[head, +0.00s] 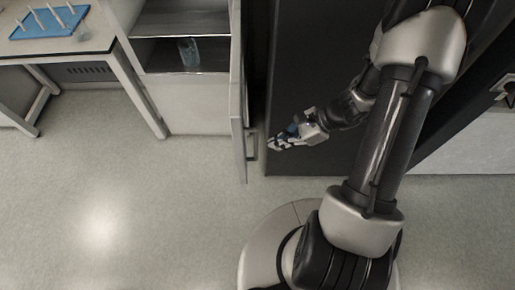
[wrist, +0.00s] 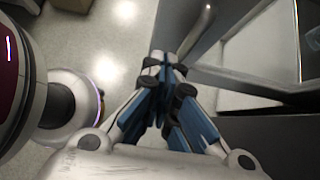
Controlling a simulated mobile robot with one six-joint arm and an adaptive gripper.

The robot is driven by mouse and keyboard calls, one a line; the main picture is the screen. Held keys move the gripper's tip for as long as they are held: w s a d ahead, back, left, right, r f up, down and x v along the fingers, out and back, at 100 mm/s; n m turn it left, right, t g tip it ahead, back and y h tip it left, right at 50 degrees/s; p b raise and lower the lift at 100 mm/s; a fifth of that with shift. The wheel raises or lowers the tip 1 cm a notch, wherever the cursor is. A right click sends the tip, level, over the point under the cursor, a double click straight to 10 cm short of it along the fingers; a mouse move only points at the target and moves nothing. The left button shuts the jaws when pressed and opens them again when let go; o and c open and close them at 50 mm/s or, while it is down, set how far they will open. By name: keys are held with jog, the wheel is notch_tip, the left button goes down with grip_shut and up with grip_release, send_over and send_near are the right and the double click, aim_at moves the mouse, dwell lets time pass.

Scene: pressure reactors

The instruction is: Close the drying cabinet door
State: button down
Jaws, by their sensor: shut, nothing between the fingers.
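The drying cabinet (head: 185,105) stands at the upper middle of the head view with its front open, showing inner shelves. Its door (head: 238,110) is swung well out toward the camera and seen nearly edge-on. A handle (head: 252,145) is on the door's right-hand face. My gripper (head: 271,143) is shut and empty, just right of the handle; whether it touches is unclear. In the wrist view the closed fingertips (wrist: 165,62) are near a slim metal bar (wrist: 203,28), which looks like the handle, beside a grey panel.
A glass beaker (head: 188,51) stands on a cabinet shelf. A table (head: 90,48) with a blue rack (head: 48,21) is at the left. A dark tall unit (head: 310,60) stands right of the door, behind my arm. The floor (head: 130,210) in front is clear.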

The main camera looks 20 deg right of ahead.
aim_at(257, 147)
jog(key=shift+w+a+f+b, duration=0.25)
jog(key=shift+a+f+b, duration=0.15)
jog(key=shift+a, duration=0.65)
jog(key=shift+w+a+f+b, duration=0.3)
jog(key=shift+a+f, duration=0.15)
jog(key=shift+a, duration=0.65)
jog(key=shift+w+a+f+b, duration=0.3)
jog(key=shift+a+f, duration=0.1)
jog(key=shift+a, duration=0.65)
